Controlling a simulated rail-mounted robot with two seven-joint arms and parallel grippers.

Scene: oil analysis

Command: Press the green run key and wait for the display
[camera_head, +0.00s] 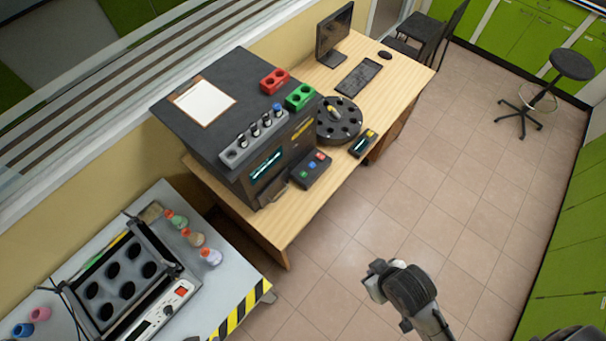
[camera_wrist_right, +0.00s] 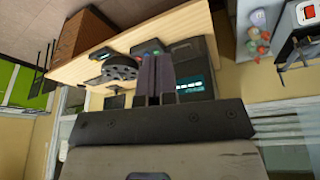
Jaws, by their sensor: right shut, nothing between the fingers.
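The dark analyser (camera_head: 230,110) stands on the wooden desk. Its front display (camera_head: 265,165) is lit cyan, but its text is too small to read. A dark key panel (camera_head: 318,179) sits at its front with red and blue keys and a green key (camera_head: 303,174). My right gripper (camera_head: 376,281) is over the floor in the picture, below and right of the panel and apart from it. In the right wrist view its fingers (camera_wrist_right: 154,78) are together and empty, with the lit display (camera_wrist_right: 191,87) just right of them. My left gripper is not in view.
A round black carousel (camera_head: 340,121) and a small yellow-black device (camera_head: 363,142) lie on the desk right of the analyser. Red (camera_head: 274,80) and green (camera_head: 300,96) blocks and a vial rack (camera_head: 254,137) are on its top. A grey bench (camera_head: 215,290) stands at lower left.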

